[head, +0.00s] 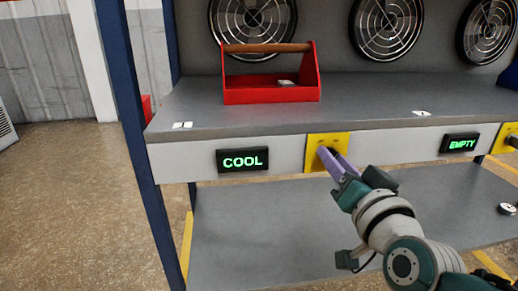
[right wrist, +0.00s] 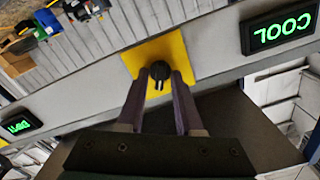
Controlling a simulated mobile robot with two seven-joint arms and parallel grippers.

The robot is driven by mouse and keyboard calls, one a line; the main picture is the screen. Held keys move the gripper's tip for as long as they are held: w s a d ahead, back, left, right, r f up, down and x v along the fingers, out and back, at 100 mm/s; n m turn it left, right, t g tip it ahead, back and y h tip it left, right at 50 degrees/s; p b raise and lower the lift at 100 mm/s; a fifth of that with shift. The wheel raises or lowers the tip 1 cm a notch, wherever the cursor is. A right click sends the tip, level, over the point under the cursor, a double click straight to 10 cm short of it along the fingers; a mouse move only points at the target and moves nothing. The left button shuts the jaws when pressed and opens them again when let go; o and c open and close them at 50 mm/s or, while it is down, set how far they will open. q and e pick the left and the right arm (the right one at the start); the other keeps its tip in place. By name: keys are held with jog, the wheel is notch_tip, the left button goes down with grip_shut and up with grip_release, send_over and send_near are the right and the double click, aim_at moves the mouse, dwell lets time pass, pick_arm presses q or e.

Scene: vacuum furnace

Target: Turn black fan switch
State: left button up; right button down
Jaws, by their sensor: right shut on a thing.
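The black fan switch (right wrist: 159,73) is a small round knob on a yellow plate (head: 314,146) on the front edge of the grey bench. My right gripper (head: 331,157) reaches up to this plate and covers most of the knob in the head view. In the right wrist view, its purple fingers (right wrist: 160,80) stand on both sides of the knob and are shut on it. My left gripper is not in view.
Another yellow plate (head: 504,138) sits at the far right. A red tool tray (head: 270,96) stands on the bench, below round fan grilles (head: 388,28). A lower shelf (head: 260,235) runs beneath.

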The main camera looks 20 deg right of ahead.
jog(key=shift+a+n+p, duration=0.15)
jog(key=shift+n+p, duration=1.15)
jog(key=shift+n, duration=4.4)
jog(key=c, duration=0.9)
grip_release()
